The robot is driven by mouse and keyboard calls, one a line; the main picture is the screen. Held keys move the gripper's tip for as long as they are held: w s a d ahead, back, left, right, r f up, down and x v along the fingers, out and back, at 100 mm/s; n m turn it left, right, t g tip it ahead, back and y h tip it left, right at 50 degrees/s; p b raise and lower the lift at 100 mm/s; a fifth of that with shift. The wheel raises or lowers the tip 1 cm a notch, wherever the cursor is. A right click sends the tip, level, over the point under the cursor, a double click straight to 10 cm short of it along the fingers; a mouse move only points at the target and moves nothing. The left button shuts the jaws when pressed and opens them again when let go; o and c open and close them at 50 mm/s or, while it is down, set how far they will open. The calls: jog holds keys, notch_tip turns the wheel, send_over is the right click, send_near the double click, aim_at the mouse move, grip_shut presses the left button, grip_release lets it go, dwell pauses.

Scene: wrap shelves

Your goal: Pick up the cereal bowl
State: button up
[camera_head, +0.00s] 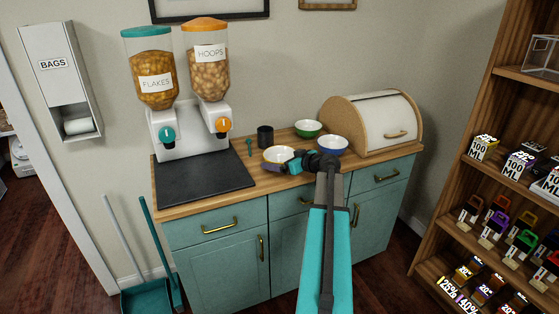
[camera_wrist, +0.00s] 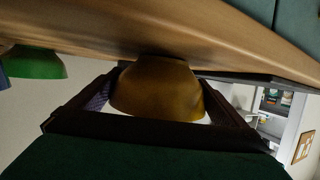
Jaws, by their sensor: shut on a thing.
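A yellow bowl (camera_head: 278,154) is at the middle of the wooden counter, in front of the dark cup. My gripper (camera_head: 284,167) reaches it from the front right and is shut on it. In the wrist view, which is upside down, the yellow bowl (camera_wrist: 158,88) sits between the two fingers of my gripper (camera_wrist: 160,98). Its base is at or very close to the counter; I cannot tell whether it is lifted. A green bowl (camera_head: 308,128) and a blue bowl (camera_head: 332,146) stand to its right. My wrist hides part of the counter.
The flakes dispenser (camera_head: 154,85) and hoops dispenser (camera_head: 208,70) stand at the left behind a dark mat (camera_head: 204,180). A dark cup (camera_head: 265,135) is behind the yellow bowl. A bread box (camera_head: 380,125) fills the counter's right end. A shelf (camera_head: 480,130) stands farther right.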

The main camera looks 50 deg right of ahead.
jog(key=shift+f+b, duration=0.1)
jog(key=shift+b, duration=0.2)
jog(key=shift+c, duration=0.2)
jog(key=o, duration=0.9)
jog(key=shift+r+p, duration=0.2)
jog(key=shift+p, duration=0.1)
jog(key=b+v, duration=0.2)
jog(key=v, duration=1)
jog(key=shift+a, duration=0.1)
jog(key=shift+f, duration=0.1)
